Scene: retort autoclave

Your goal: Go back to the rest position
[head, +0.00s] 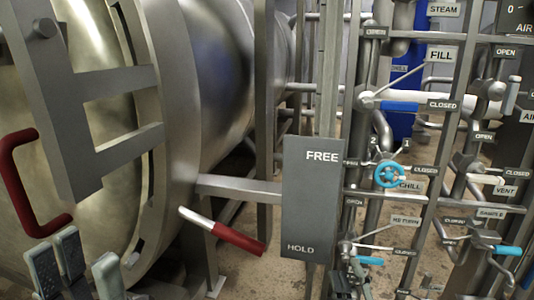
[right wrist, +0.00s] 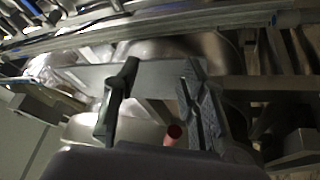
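My left gripper (head: 86,268) is at the bottom left of the head view, in front of the large metal vessel door (head: 85,195). Its grey fingers stand apart with nothing seen between them. It is below the red door handle (head: 22,185) and apart from it. My right gripper (right wrist: 160,105) shows in the right wrist view with its two dark fingers spread and no object held. A red rod end (right wrist: 173,135) shows between and beyond them; I cannot tell which handle it belongs to.
A red-and-white lever (head: 235,238) sticks out beside the grey FREE/HOLD panel (head: 312,200). Right of it stands a dense frame of pipes, labels and valves, with a blue handwheel (head: 389,174) and a blue-tipped lever (head: 400,106). Bare floor (head: 285,275) shows below the panel.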

